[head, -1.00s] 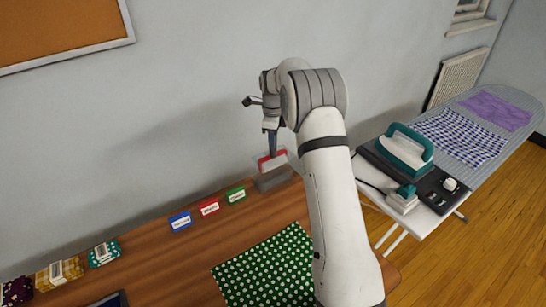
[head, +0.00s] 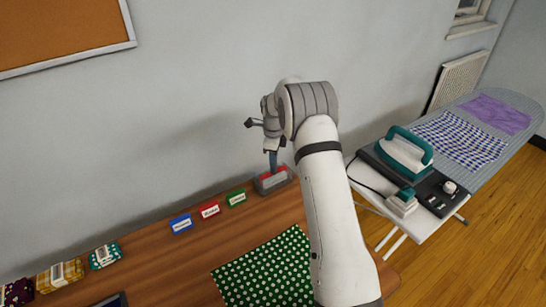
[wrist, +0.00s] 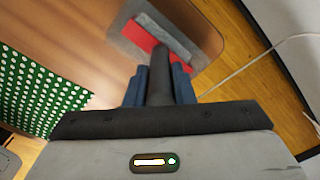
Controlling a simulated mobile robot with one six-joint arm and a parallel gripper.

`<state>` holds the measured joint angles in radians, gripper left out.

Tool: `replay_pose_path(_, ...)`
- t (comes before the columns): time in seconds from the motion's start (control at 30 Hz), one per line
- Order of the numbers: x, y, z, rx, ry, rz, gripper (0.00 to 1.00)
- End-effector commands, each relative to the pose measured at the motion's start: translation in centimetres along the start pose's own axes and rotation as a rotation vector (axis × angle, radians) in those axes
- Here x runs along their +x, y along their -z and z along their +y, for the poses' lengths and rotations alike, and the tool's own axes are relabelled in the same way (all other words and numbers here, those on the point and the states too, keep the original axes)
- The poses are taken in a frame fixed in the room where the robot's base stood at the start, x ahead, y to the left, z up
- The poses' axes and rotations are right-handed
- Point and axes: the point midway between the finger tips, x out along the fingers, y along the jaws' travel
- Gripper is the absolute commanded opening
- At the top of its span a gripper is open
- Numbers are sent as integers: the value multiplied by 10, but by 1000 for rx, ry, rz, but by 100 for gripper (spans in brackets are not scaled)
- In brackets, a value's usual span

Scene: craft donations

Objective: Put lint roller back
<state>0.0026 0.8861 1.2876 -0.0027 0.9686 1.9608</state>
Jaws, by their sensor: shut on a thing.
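The lint roller (wrist: 160,75) shows in the wrist view as a dark handle between the two blue fingers of my gripper (wrist: 160,70). My gripper is shut on this handle. The roller's red and grey head (head: 272,177) also shows in the head view, low in a grey holder (head: 261,189) at the back of the wooden table. In the wrist view the holder (wrist: 122,32) borders the red part. The handle is mostly hidden by my fingers in the head view. I cannot tell whether the head rests on the holder's bottom.
Blue, red and green labels (head: 209,210) stand left of the holder along the table's back. A green dotted cloth (head: 268,272) lies in front. The wall (head: 200,100) is close behind. An ironing board with an iron (head: 406,150) stands to the right.

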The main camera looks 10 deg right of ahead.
Motion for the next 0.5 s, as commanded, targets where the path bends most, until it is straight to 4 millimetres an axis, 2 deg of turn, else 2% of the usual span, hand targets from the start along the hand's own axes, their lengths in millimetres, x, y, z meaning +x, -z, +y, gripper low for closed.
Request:
replay_pose_path(0.03, 2, 0, 0, 0, 0, 0, 0)
replay_pose_path(0.07, 3, 0, 0, 0, 0, 0, 23)
replay_pose_path(0.1, 2, 0, 0, 0, 0, 0, 26)
replay_pose_path(0.3, 2, 0, 0, 1, 0, 0, 43)
replay_pose_path(0.5, 1, 1, 0, 1, 0, 0, 44)
